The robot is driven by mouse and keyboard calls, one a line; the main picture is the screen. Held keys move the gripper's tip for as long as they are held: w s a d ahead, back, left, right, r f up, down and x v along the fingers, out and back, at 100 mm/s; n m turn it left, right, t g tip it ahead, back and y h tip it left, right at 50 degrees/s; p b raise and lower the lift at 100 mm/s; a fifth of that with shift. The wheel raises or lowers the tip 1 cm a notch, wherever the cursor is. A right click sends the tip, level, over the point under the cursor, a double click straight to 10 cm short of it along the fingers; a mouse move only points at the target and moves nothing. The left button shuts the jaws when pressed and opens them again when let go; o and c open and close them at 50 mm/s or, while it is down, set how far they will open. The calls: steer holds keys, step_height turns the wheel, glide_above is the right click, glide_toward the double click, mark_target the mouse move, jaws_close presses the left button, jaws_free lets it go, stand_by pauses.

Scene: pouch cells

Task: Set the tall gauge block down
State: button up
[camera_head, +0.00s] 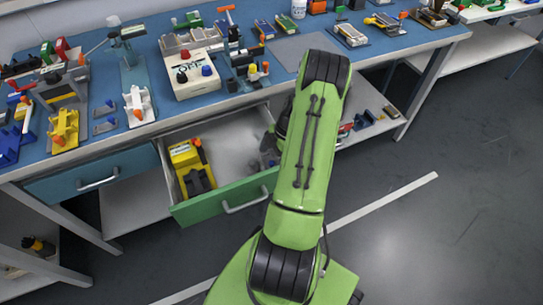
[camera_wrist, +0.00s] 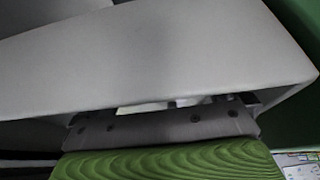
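I cannot make out the tall gauge block for sure in either view. In the head view, the open drawer (camera_head: 229,195) has a green front and a pale inside. Small grey shapes (camera_head: 266,151) show at its right end, beside my arm; I cannot tell whether they are blocks or part of my gripper. My arm hides most of my gripper there. In the wrist view, a large pale grey surface (camera_wrist: 150,60) fills the upper part, very close. Below it are a grey plate with screws and a ridged green part. No fingertips can be made out.
A yellow device (camera_head: 191,168) lies in the drawer's left part. The blue bench top (camera_head: 225,90) above holds a white box (camera_head: 190,72) with knobs and several fixtures. A grey mat (camera_head: 300,48) on it looks clear. Small items lie on the lower shelf at right (camera_head: 385,128).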

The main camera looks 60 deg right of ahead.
steer(key=p+v, duration=0.4)
steer(key=v, duration=0.8)
steer(key=w+a+r+m+h, duration=0.2)
steer(key=w+a+r, duration=0.2)
steer(key=a+r, duration=0.4)
steer(key=w+a+r+m+h, duration=0.1)
steer(key=w+a+r+m, duration=0.15)
steer(key=a+r, duration=0.65)
steer(key=s+a+r+m+t, duration=0.1)
steer(key=s+a+r+m, duration=0.2)
steer(key=s+a, duration=0.3)
steer(key=s+a+r+m+t, duration=0.2)
steer(key=s+a, duration=0.4)
steer(key=a, duration=0.5)
steer(key=shift+a+r+m+h, duration=0.4)
steer(key=shift+r+m, duration=0.45)
steer(key=shift+m, duration=0.3)
